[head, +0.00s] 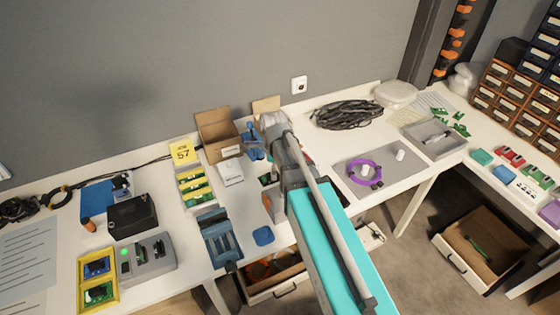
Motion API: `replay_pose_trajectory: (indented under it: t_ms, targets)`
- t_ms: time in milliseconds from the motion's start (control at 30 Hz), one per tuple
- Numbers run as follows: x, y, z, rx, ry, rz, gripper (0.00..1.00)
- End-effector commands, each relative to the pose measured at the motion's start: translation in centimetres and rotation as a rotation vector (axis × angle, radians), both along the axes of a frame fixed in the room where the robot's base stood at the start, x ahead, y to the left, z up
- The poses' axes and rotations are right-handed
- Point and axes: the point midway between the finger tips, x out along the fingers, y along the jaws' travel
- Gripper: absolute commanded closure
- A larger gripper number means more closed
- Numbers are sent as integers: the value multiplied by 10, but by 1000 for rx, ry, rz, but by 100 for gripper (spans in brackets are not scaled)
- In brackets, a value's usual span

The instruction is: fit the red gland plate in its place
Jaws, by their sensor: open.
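I cannot pick out the red gland plate or its place with certainty. A small reddish-brown piece (278,206) shows on the bench beside my arm, partly hidden by it; I cannot tell what it is. Red pieces (508,154) lie on the right-hand bench, too small to identify. My arm reaches from the bottom of the head view up over the middle of the bench. My gripper does not show; the arm's own links cover that area.
An open cardboard box (217,133) stands behind my arm. A blue vise-like fixture (219,238) and a grey box with a green light (148,257) are to the left. A grey mat (386,181) with a purple ring (364,171) lies right. An open drawer (275,284) sits below.

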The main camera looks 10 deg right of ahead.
Motion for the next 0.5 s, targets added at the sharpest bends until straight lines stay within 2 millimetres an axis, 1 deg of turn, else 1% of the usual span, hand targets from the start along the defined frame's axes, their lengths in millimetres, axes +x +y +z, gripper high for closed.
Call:
replay_pose_trajectory:
  t_ms: [33, 500]
  targets:
    - [-9, 4, -1, 0, 0, 2, 13]
    - [-65, 38, -3, 0, 0, 1, 13]
